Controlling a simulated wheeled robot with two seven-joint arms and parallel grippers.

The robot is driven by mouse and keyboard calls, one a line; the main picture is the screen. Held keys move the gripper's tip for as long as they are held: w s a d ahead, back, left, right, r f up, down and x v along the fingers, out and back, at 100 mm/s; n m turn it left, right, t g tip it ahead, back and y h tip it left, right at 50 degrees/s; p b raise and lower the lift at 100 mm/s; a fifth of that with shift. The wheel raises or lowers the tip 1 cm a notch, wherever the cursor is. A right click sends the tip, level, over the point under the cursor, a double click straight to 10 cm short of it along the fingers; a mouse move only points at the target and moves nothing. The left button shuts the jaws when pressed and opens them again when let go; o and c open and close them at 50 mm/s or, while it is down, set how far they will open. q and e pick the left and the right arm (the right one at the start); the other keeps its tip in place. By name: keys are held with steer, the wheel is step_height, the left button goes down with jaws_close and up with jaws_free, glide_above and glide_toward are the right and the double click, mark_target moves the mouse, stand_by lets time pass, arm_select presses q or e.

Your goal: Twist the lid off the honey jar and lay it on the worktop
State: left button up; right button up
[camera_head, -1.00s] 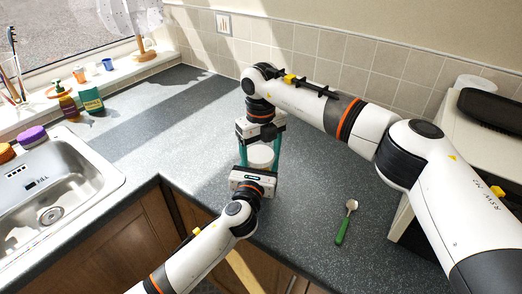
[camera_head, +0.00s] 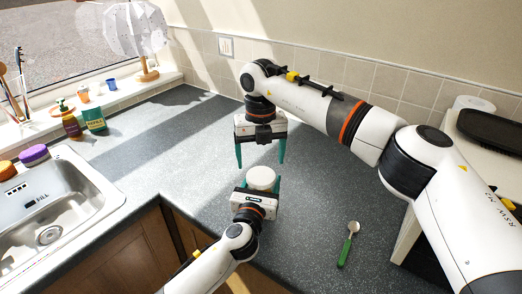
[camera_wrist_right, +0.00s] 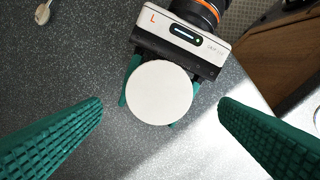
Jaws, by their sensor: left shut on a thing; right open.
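The honey jar shows as a round white lid (camera_head: 262,176), seen from above in the right wrist view (camera_wrist_right: 159,92). The jar's body is hidden below the lid and behind my left gripper. My left gripper (camera_head: 261,187) is shut around the jar from the front, with its teal fingers at the sides. The lid looks level above these fingers; whether it is loosened cannot be seen. My right gripper (camera_head: 260,165) points down above the lid. Its fingers are wide apart and empty, clear of the lid on both sides.
The grey worktop (camera_head: 320,190) has free room around the jar. A green-handled spoon (camera_head: 347,244) lies to the right. The sink (camera_head: 55,205) is at left, with bottles (camera_head: 70,122) behind it. A white appliance (camera_head: 458,150) stands at right, and a tiled wall runs behind.

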mark_target(262, 174)
steer(key=m, duration=0.2)
steer(key=r+m, duration=0.1)
steer(key=m, duration=0.3)
steer(key=shift+r, duration=0.3)
steer(key=m, duration=0.3)
steer(key=shift+d+r, duration=0.1)
steer(key=shift+r, duration=0.25)
steer(key=shift+f, duration=3.95)
steer(key=c, duration=1)
steer(key=n, duration=0.6)
steer(key=shift+n, duration=0.3)
steer(key=n, duration=0.6)
steer(key=shift+w, duration=0.1)
steer(key=shift+d, duration=0.1)
